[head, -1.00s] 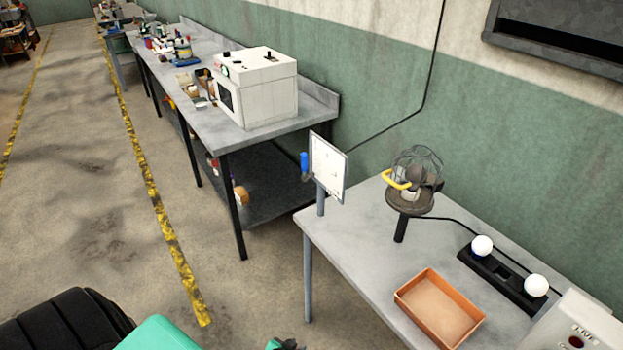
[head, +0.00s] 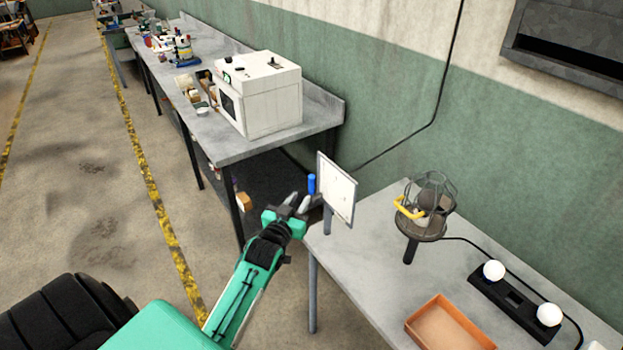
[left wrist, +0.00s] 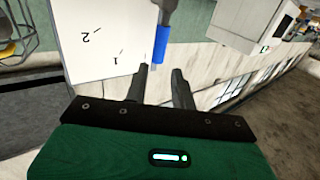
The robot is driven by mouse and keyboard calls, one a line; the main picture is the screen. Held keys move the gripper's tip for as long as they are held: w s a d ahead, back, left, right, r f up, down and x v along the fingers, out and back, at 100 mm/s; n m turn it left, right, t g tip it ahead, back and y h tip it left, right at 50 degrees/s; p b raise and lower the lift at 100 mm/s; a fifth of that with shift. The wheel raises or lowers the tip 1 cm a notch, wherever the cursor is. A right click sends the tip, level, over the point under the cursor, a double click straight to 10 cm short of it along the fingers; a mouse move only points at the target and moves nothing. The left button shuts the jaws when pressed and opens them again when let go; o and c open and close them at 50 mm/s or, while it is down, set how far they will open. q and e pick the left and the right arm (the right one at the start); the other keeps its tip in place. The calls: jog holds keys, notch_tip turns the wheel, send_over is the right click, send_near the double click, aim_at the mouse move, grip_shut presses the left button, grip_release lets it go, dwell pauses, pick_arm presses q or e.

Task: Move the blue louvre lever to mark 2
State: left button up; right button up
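The blue louvre lever (head: 312,184) stands at the left edge of a white mark plate (head: 337,190) on a post at the table's corner. In the left wrist view the blue lever (left wrist: 161,45) lies just beyond my fingertips, near mark 1 on the plate (left wrist: 85,50); mark 2 is farther left there. My left gripper (head: 297,203) is close to the lever in the head view. In the left wrist view its fingers (left wrist: 160,72) are apart with nothing seen between them. My right gripper is not in view.
The grey table (head: 375,255) holds a caged fan (head: 428,207) with a yellow handle, an orange tray (head: 449,326) and a black base with two white knobs (head: 512,298). A white oven-like box (head: 262,95) stands on the bench behind.

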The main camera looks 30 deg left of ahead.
aim_at(310, 184)
pick_arm(q)
jog(key=w+p, duration=0.1)
jog(key=w, duration=0.2)
jog(key=w+a, duration=0.1)
jog(key=w, duration=0.1)
jog(key=w+p, duration=0.1)
jog(key=w, duration=0.2)
jog(key=shift+w+a+p, duration=0.3)
jog(key=shift+w+a, duration=0.05)
jog(key=shift+w, duration=0.25)
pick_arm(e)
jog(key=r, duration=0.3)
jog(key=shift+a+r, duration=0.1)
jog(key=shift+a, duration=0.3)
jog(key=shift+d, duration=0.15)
pick_arm(q)
grip_shut()
